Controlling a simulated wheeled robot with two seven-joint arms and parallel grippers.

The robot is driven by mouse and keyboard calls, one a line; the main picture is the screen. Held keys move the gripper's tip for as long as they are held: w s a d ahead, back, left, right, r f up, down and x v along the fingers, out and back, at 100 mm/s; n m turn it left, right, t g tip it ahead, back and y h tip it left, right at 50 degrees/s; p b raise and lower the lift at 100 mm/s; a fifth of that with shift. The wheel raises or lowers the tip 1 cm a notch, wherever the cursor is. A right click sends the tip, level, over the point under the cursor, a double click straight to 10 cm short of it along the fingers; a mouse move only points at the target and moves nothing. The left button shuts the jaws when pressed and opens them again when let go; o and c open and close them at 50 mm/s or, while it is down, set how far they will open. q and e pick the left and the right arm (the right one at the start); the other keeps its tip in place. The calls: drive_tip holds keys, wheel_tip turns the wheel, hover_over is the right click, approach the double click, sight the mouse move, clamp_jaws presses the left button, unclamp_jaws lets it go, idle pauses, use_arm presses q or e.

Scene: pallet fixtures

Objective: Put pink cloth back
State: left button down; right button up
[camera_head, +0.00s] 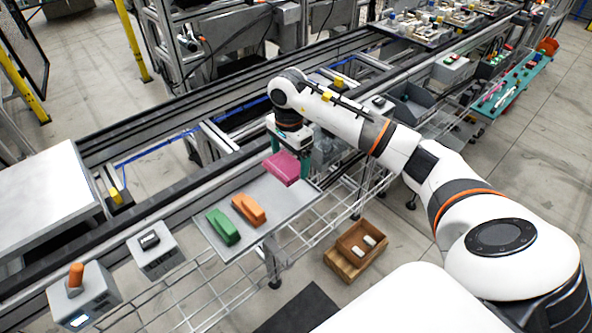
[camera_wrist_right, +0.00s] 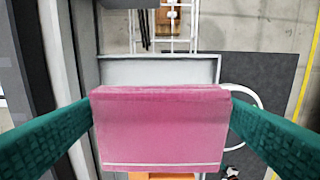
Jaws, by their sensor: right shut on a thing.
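The pink cloth (camera_head: 282,168) is a folded block held by my right gripper (camera_head: 290,167) over the right part of a grey tray. In the right wrist view the pink cloth (camera_wrist_right: 160,130) fills the space between the two green fingers of the right gripper (camera_wrist_right: 160,125), which touch its sides. The grey tray (camera_head: 285,205) holds a green cloth (camera_head: 222,226) and an orange cloth (camera_head: 248,208) side by side on its left part. I cannot tell whether the pink cloth touches the tray. My left gripper does not show.
A wire rack (camera_head: 315,222) runs in front of the tray. A small grey box (camera_head: 155,248) stands left of the tray. A wooden crate (camera_head: 350,262) with white items sits on the floor below. The conveyor rails (camera_head: 190,190) run behind. The tray's right part is bare.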

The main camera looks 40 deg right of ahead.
wheel_tip(320, 180, down, 3)
drive_tip(key=shift+a+r, duration=0.1)
drive_tip(key=shift+r, duration=0.1)
wheel_tip(320, 180, down, 4)
drive_tip(key=shift+f+p, duration=0.15)
drive_tip(key=shift+p, duration=0.4)
drive_tip(key=shift+f, duration=0.1)
drive_tip(key=shift+f+b, duration=0.15)
drive_tip(key=shift+b, duration=0.15)
drive_tip(key=o, duration=0.7)
